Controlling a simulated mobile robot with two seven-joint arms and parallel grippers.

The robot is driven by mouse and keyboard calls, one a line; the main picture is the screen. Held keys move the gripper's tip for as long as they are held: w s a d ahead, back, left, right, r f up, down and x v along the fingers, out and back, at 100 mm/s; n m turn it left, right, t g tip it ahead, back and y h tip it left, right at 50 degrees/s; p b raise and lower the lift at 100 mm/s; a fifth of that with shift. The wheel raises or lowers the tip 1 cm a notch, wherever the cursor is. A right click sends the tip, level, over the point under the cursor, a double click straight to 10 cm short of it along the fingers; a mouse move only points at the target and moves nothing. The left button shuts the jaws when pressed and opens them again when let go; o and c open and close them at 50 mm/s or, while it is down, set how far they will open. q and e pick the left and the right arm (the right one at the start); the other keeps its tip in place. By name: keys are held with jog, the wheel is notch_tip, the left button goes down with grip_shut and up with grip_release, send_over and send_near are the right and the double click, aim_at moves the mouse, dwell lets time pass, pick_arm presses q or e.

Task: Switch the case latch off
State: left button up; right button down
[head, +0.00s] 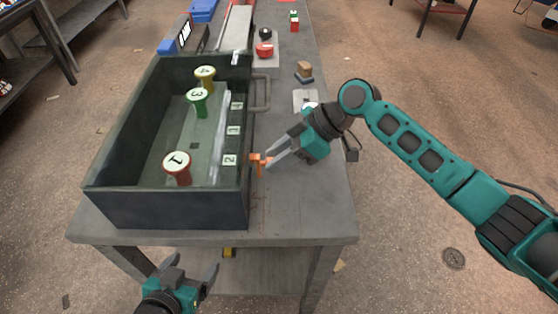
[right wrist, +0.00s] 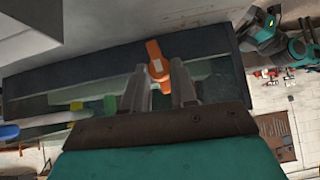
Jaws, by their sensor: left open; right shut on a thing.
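The case (head: 165,210) is a dark, open box on the bench, and its side wall also shows in the right wrist view (right wrist: 100,66). The orange case latch (head: 254,164) sits on the outside of its right wall, near the front corner. In the right wrist view the latch (right wrist: 156,62) lies between my fingertips. My right gripper (head: 268,160) reaches in from the right and is shut on the latch. My left gripper (head: 196,276) is open and empty, low in front of the bench. The latch's inner side is partly hidden by the fingers.
Inside the case stand numbered knobs: a red one (head: 178,168), a green one (head: 197,102) and a yellow one (head: 205,77). A metal handle (head: 263,92) sticks out from the right wall. The bench (head: 310,215) is clear right of the case's front part.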

jog(key=shift+w+m+g, duration=0.4)
jog(key=shift+w+g, duration=0.05)
jog(key=shift+g, duration=0.25)
jog(key=c, duration=0.9)
grip_release()
jog(key=b+v, duration=0.1)
jog(key=v, duration=1.2)
jog(key=shift+w, duration=0.1)
jog(key=shift+a+f, duration=0.1)
